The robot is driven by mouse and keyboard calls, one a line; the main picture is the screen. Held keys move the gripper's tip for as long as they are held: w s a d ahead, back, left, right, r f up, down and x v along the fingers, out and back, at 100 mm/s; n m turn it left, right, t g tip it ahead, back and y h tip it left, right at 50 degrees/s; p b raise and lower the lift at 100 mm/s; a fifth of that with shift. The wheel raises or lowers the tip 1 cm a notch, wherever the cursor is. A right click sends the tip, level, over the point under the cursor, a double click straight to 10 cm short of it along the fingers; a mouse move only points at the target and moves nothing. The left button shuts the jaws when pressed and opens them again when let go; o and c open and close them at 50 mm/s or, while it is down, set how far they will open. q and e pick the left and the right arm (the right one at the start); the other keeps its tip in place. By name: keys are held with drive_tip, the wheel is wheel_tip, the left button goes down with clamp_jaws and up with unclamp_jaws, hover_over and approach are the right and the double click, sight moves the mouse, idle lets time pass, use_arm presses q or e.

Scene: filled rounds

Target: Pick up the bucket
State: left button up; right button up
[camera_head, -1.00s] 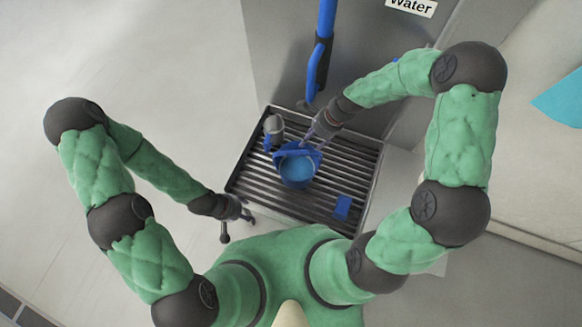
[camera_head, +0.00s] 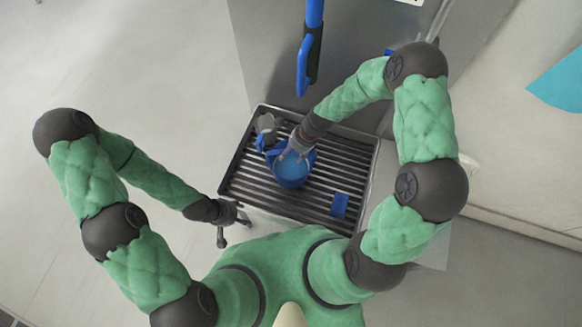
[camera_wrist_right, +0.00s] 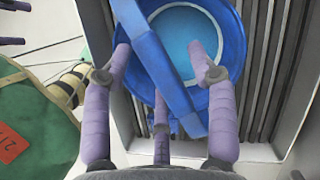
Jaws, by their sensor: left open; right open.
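The blue bucket (camera_head: 291,174) stands on the slatted grate (camera_head: 245,186) and holds light blue water. In the right wrist view the bucket (camera_wrist_right: 235,48) fills the upper middle, with its flat blue handle (camera_wrist_right: 155,70) slanting across the opening. My right gripper (camera_head: 291,151) is open at the bucket's far side. In the right wrist view its purple fingers (camera_wrist_right: 165,62) are spread on either side of the handle, not closed on it. My left gripper (camera_head: 232,222) is open and empty, off the grate's near left corner.
A grey object with a blue part (camera_head: 266,128) stands at the grate's back left. A small blue block (camera_head: 340,205) lies on the grate's right side. The grate's front left is clear.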

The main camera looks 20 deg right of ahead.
clamp_jaws()
drive_tip(key=shift+w, duration=0.1)
drive_tip(key=shift+r, duration=0.2)
